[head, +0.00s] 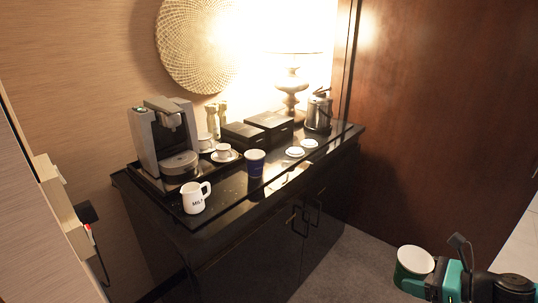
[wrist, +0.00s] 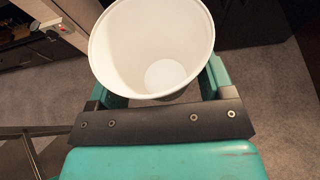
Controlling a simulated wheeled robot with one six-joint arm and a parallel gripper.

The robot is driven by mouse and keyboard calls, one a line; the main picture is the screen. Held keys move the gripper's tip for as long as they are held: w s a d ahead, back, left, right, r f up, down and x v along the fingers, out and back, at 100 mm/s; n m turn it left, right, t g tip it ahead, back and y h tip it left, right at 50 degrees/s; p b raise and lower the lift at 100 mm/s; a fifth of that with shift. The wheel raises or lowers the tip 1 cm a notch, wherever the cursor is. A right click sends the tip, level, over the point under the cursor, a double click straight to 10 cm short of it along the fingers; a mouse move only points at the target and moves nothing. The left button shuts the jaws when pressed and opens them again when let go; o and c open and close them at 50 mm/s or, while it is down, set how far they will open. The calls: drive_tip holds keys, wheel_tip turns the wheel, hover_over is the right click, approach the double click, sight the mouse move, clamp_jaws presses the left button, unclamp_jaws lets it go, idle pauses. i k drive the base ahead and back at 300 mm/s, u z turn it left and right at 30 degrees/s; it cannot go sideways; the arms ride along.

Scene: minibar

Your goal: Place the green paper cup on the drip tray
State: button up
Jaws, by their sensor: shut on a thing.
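The green paper cup (head: 413,264) is at the lower right of the head view, with its white inside facing up. My gripper (head: 432,278) is shut on it, away from the counter. In the wrist view the cup (wrist: 151,47) shows its white rim and empty inside between the teal fingers of my gripper (wrist: 158,88); its outer wall is mostly hidden there. The round drip tray (head: 180,161) is at the front foot of the coffee machine (head: 150,143), on the left of the counter. Nothing stands on the drip tray.
The dark counter (head: 222,208) also carries a white milk mug (head: 193,199), a blue cup (head: 255,164), small white cups on saucers (head: 224,154), black boxes (head: 268,122), a kettle (head: 318,111) and a lamp (head: 291,88). Open carpet (head: 335,262) lies before it.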

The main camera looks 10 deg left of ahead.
sight(179, 159)
drive_tip(key=z, duration=1.4)
drive_tip(key=i, duration=1.15)
drive_tip(key=u, duration=2.8)
